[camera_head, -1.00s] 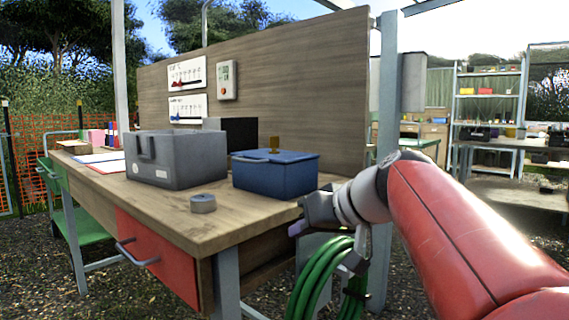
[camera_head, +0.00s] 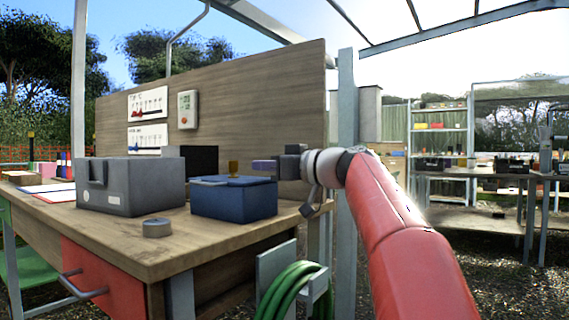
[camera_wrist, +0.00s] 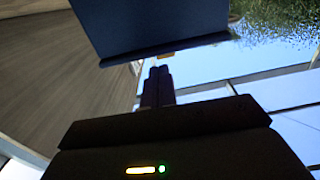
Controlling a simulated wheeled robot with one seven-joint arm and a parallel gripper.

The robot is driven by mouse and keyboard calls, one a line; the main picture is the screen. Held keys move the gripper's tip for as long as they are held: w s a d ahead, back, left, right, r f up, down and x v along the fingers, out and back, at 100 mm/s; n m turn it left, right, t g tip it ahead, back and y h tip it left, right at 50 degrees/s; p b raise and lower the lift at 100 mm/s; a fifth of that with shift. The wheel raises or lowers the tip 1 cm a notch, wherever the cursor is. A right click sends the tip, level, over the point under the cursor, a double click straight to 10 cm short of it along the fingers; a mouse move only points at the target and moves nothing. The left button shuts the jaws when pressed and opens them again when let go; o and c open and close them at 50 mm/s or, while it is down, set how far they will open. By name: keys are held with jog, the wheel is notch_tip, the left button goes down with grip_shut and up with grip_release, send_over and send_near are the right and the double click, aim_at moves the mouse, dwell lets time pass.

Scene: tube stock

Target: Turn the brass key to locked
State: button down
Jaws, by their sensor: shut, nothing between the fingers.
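A small brass-coloured piece (camera_head: 233,168), which looks like the brass key, stands upright at the lid of the blue box (camera_head: 235,200). Its turn position is too small to read. My gripper (camera_head: 264,165) is shut and empty, just right of the brass piece and at about its height, with a visible gap in the head view. In the dark wrist view, my shut fingers (camera_wrist: 158,72) point at a dark blue box (camera_wrist: 150,28), and a sliver of brass (camera_wrist: 166,54) shows just past the fingertips. I cannot tell whether they touch.
A grey bin (camera_head: 130,188) stands left of the blue box on the wooden bench (camera_head: 110,235). A grey round piece (camera_head: 157,228) lies in front. A wooden back panel (camera_head: 250,110) rises behind. A green hose coil (camera_head: 292,290) hangs at the bench's right end.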

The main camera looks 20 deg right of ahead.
aim_at(237, 164)
jog(key=p+x, duration=0.1)
jog(key=x, duration=0.4)
